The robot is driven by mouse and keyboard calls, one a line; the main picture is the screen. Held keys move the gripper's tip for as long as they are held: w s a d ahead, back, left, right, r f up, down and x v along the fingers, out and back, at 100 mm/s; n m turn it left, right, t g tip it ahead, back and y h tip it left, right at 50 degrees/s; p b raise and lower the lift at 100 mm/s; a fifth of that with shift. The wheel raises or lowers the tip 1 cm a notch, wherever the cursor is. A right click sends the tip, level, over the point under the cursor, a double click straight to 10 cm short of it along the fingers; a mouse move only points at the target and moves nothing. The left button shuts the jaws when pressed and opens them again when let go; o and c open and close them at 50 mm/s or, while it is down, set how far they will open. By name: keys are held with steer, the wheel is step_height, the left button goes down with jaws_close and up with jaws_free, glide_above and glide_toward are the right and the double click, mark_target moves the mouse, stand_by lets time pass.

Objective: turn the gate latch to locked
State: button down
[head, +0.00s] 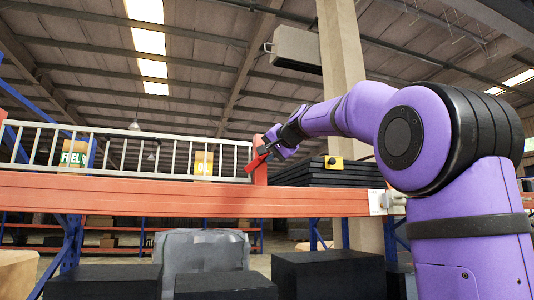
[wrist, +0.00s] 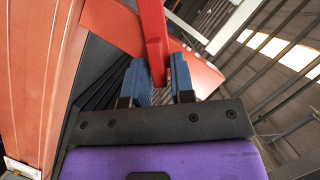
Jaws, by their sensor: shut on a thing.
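The gate latch is a red lever (head: 256,163) on the red-orange post (head: 260,176) at the right end of the white railing gate (head: 130,148). In the head view the lever slants down and to the left from my gripper (head: 268,148). In the wrist view the red lever (wrist: 153,35) runs down between the two blue finger pads of my gripper (wrist: 161,75). The gripper is shut on it.
An orange shelf beam (head: 170,195) runs below the gate. Dark boxes (head: 328,275) stand below.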

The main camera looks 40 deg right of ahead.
steer(key=m, duration=0.1)
steer(key=m+t+y, duration=0.1)
steer(key=m, duration=0.1)
steer(key=shift+d+f, duration=0.15)
steer(key=shift+f, duration=0.15)
steer(key=shift+f+m+t+y, duration=0.2)
steer(key=shift+m+t, duration=0.25)
steer(key=shift+m, duration=0.5)
steer(key=shift+f+m+t+y, duration=0.1)
steer(key=shift+m+t+y, duration=0.3)
steer(key=shift+m, duration=0.55)
steer(key=shift+h, duration=0.3)
steer(key=c, duration=1.2)
jaws_free()
steer(key=shift+o, duration=0.2)
steer(key=shift+r, duration=0.1)
steer(key=shift+s, duration=0.1)
steer(key=s+d, duration=0.1)
steer(key=s, duration=0.9)
steer(key=shift+s+d, duration=0.15)
steer(key=shift+s, duration=0.2)
